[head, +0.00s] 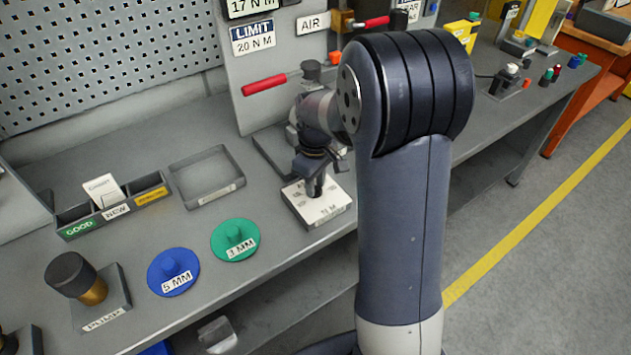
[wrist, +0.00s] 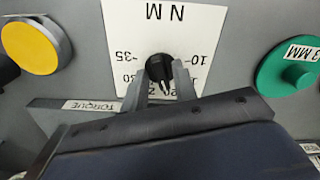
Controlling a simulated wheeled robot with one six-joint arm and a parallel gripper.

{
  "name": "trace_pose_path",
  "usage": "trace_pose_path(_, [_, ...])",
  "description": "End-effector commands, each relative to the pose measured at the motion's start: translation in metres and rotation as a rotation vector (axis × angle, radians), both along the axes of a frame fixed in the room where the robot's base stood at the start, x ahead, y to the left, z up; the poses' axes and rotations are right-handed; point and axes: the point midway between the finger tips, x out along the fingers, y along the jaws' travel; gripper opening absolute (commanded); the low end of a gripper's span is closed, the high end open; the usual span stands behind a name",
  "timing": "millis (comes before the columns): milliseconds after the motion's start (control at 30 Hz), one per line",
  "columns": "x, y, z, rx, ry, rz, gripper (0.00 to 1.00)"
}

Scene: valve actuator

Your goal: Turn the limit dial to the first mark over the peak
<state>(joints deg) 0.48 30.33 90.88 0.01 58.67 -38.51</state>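The limit dial is a black knob (wrist: 160,68) on a white N M scale plate, upside down in the wrist view. A small pale pointer line on the knob points down in the picture, toward the numbers near 20; the fingers partly hide them. Marks 35, 30 and 10 show. My gripper (wrist: 160,76) has one finger on each side of the knob, seemingly against it.
A green 3 MM disc (head: 235,240), a blue 5 MM disc (head: 173,272) and a black-topped knob (head: 72,275) stand left of the plate. A red-handled lever (head: 264,85) is on the upright panel behind. An empty tray (head: 207,177) is on the bench. A yellow disc (wrist: 30,47) is at left in the wrist view.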

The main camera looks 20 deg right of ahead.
Motion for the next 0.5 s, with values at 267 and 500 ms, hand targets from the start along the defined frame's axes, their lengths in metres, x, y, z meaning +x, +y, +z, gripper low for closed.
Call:
trace_pose_path(267, [0.000, 0.000, -0.001, 0.000, 0.001, 0.000, 0.34])
trace_pose_path(500, [0.000, 0.000, 0.022, 0.000, -0.003, 0.000, 0.34])
